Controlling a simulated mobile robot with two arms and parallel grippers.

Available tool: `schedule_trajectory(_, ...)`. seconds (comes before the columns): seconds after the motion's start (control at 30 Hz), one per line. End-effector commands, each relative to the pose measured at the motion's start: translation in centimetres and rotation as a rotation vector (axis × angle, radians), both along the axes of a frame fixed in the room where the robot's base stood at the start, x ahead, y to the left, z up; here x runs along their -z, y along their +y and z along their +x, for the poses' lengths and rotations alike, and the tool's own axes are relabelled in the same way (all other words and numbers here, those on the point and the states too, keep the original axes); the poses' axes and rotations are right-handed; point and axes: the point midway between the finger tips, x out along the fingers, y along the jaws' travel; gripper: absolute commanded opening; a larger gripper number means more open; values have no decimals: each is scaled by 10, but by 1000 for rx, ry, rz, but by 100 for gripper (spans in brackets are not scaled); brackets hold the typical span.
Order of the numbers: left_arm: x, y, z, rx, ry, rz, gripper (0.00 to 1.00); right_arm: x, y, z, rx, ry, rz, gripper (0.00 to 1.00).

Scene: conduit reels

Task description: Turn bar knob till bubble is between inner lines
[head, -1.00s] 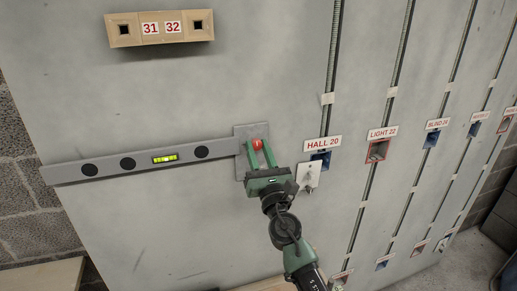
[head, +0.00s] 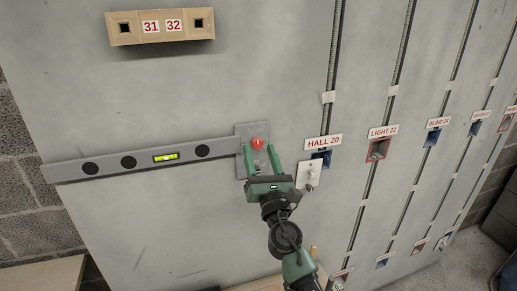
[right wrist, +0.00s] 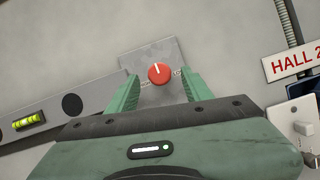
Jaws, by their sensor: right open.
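The red bar knob (head: 257,143) sits on a grey square plate (head: 243,130) at the right end of the grey level bar (head: 118,164). In the right wrist view the red knob (right wrist: 159,73) shows a white pointer line. The yellow-green vial (head: 166,157) is set in the bar; its bubble is too small to place against the lines. The vial also shows in the right wrist view (right wrist: 28,121). My right gripper (head: 261,150) is open, its fingertips just below the knob, one to each side and apart from it. My left gripper is not in view.
A HALL 20 label (head: 324,142) with a blue box and a white switch plate (head: 308,174) is close to the right of my gripper. A wooden block marked 31 32 (head: 160,26) is above.

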Motion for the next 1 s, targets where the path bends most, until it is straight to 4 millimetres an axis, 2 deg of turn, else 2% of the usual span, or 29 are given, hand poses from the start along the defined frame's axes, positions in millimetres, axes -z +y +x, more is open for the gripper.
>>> schedule_trajectory(0.1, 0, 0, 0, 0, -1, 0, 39, 10, -5, -21, 0, 4, 1, 50)
schedule_trajectory(0.3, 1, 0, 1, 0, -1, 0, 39, 20, -11, -45, -1, 1, 1, 50)
schedule_trajectory(0.47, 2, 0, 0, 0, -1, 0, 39, 22, -13, -52, 0, 0, 0, 50)
schedule_trajectory(0.77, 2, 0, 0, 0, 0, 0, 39, 26, -13, -51, -3, 9, 7, 50)
schedule_trajectory(0.87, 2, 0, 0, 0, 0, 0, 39, 51, -16, -47, -17, 72, 53, 50)
schedule_trajectory(0.97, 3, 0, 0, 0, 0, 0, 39, 105, -23, -43, -41, 202, 163, 50)
schedule_trajectory(1.0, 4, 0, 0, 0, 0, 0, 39, 132, -27, -42, -51, 270, 225, 50)
